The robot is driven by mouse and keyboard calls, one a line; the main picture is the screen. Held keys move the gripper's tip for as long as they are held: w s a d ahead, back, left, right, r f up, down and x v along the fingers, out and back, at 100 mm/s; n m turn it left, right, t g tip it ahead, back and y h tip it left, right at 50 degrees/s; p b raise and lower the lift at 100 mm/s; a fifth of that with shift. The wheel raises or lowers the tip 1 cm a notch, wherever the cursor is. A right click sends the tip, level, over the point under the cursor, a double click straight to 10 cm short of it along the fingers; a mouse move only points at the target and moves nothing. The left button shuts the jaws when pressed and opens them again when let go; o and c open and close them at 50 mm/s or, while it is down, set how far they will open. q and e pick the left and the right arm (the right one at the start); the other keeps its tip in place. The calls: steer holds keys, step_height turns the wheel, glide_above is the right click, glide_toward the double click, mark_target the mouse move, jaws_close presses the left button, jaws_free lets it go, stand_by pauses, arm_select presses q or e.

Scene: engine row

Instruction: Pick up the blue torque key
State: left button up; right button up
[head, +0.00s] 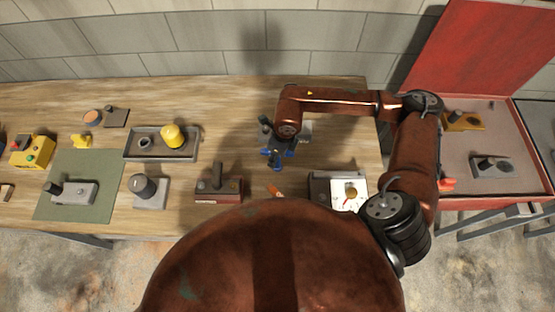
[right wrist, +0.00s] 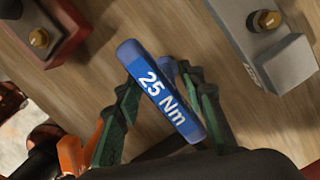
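The blue torque key (right wrist: 165,92) shows large in the right wrist view, with white "25 Nm" on its bar. It lies diagonally between the two green fingers of my right gripper (right wrist: 160,78). A further blue part sits behind the bar, by the right finger. I cannot tell whether the fingers press on the key. In the head view my right gripper (head: 275,152) points down over the middle of the bench, with blue showing around its fingertips. Its arm and wrist hide most of the key there. My left gripper is not in view.
A red block with an upright handle (head: 218,190) and a white-faced gauge box (head: 348,192) stand near the front edge. A tray with a yellow knob (head: 190,153) and a green mat (head: 107,208) lie left. A red case (head: 519,199) is right. Bare wood lies between the tray and gripper.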

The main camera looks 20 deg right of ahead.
mark_target(278, 168)
steer(key=shift+w+f+p, duration=0.2)
steer(key=shift+f+p, duration=0.2)
steer(key=shift+f, duration=1)
steer(key=shift+w+f+p, duration=0.15)
steer(key=shift+f+p, duration=0.25)
steer(key=shift+f, duration=0.95)
steer(key=shift+c, duration=0.6)
jaws_close()
steer(key=shift+r, duration=0.1)
